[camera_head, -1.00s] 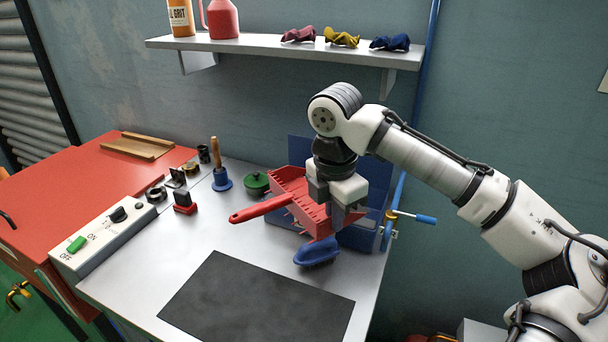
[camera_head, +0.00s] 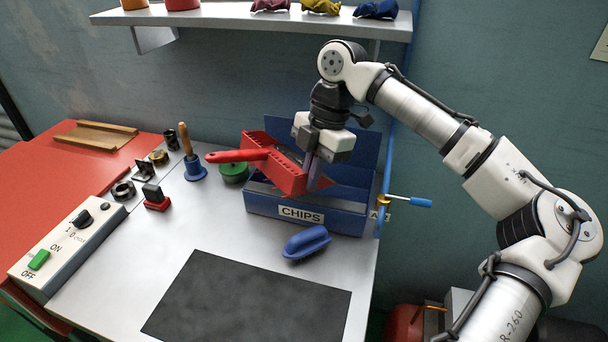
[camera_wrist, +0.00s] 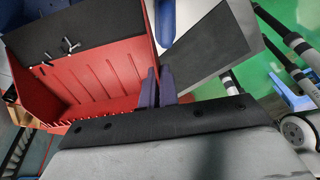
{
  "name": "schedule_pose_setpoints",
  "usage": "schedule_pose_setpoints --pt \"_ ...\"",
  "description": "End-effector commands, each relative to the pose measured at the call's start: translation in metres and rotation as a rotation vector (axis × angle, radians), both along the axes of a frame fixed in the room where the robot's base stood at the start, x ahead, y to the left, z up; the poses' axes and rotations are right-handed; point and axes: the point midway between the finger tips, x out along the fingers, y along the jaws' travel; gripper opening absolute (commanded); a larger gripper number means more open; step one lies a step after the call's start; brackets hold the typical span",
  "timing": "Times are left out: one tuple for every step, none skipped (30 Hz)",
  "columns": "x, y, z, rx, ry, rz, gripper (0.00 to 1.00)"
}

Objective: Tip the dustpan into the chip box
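The red dustpan (camera_head: 285,174) hangs tilted over the blue chip box (camera_head: 344,219), its handle (camera_head: 238,156) pointing left. My gripper (camera_head: 313,174) is shut on the dustpan's side wall at its right end. In the wrist view my gripper (camera_wrist: 159,88) has one finger on each side of the red wall, and the ribbed dustpan floor (camera_wrist: 95,80) fills the left. Several small grey bits lie on a dark patch by the ribs; I cannot tell whether that patch belongs to the dustpan. The box, labelled CHIPS, stands at the bench's back, its inside mostly hidden.
A blue brush (camera_head: 306,242) lies in front of the box, near a black mat (camera_head: 250,300). A green round container (camera_head: 234,172) and a wooden-handled blue tool (camera_head: 194,164) stand left. A blue-handled valve (camera_head: 410,201) sticks out right. A shelf (camera_head: 250,18) hangs above.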

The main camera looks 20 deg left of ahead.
Motion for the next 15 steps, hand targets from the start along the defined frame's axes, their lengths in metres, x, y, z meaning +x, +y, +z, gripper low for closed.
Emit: schedule_pose_setpoints --pt "0.004 -0.002 0.004 0.035 0.047 -0.006 0.00" --pt "0.004 -0.002 0.006 0.044 0.059 -0.001 0.00" --pt "0.005 -0.002 0.007 0.056 0.076 0.001 0.00" --pt "0.006 -0.003 0.007 0.064 0.088 0.001 0.00" --pt "0.007 -0.004 0.007 0.074 0.102 0.001 0.00" --pt "0.009 -0.005 0.007 0.085 0.120 0.001 0.00" --pt "0.010 -0.006 0.007 0.093 0.134 0.000 0.00" --pt "0.011 -0.007 0.007 0.103 0.147 0.000 0.00" --pt "0.013 -0.008 0.008 0.118 0.167 0.000 0.00" --pt "0.014 -0.009 0.008 0.127 0.181 0.001 0.00" --pt "0.015 -0.009 0.008 0.137 0.196 0.002 0.00" --pt "0.017 -0.010 0.008 0.151 0.216 0.001 0.00" --pt "0.018 -0.011 0.008 0.161 0.231 0.001 0.00" --pt "0.020 -0.012 0.008 0.171 0.247 0.002 0.00" --pt "0.022 -0.013 0.008 0.185 0.268 0.001 0.00"
